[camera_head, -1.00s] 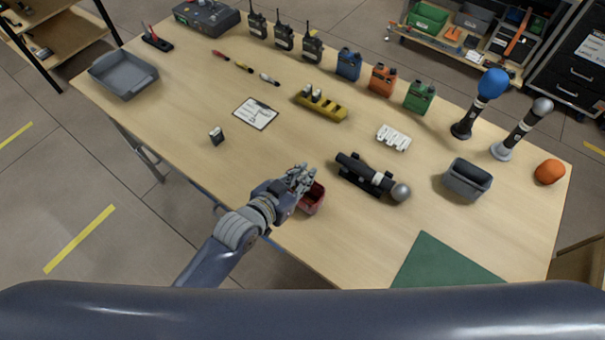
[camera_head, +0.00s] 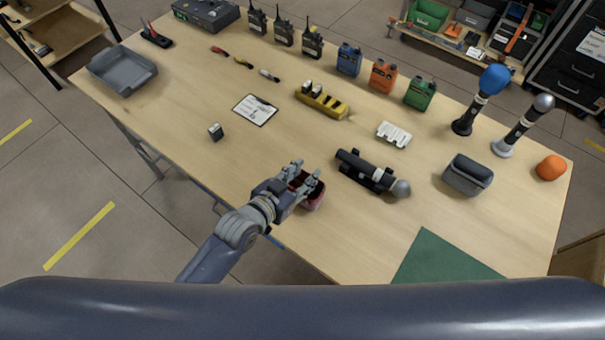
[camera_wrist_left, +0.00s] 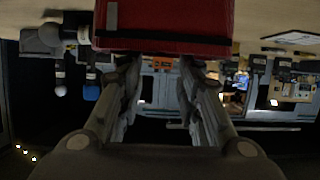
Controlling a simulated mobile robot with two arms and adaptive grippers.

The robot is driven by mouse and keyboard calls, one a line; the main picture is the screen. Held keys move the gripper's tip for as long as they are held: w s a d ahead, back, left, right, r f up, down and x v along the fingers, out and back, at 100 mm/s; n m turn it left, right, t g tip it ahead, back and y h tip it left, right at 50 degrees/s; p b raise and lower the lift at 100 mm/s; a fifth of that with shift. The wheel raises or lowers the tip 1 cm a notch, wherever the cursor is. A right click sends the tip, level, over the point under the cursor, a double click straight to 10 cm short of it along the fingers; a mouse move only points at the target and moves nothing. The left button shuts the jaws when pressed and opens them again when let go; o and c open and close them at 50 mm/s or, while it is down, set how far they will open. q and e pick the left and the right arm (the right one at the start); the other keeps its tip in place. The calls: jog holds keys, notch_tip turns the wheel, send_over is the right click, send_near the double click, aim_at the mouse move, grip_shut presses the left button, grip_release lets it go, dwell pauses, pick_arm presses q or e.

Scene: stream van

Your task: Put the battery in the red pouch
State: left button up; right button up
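A small dark battery with a light top (camera_head: 215,132) stands alone on the table, left of the middle. The red pouch (camera_head: 314,201) sits near the table's front edge, right of the battery. My left gripper (camera_head: 306,172) is at the pouch, its two fingers spread apart and partly covering it. In the left wrist view the red pouch (camera_wrist_left: 165,42) fills the top middle, just beyond the open fingers (camera_wrist_left: 157,66). I see nothing held between them; contact with the pouch cannot be told. My right gripper is not in view.
A yellow holder with batteries (camera_head: 322,103) and a clipboard (camera_head: 255,110) lie farther back. A microphone on a black cradle (camera_head: 372,172) lies close right of the pouch. A grey tray (camera_head: 122,72) is at the far left. The table around the lone battery is clear.

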pick_arm(q)
jog(key=shift+r+p, duration=0.3)
jog(key=shift+r, duration=0.25)
jog(key=b+v, duration=0.1)
jog(key=v, duration=1.1)
jog(key=shift+b, duration=0.35)
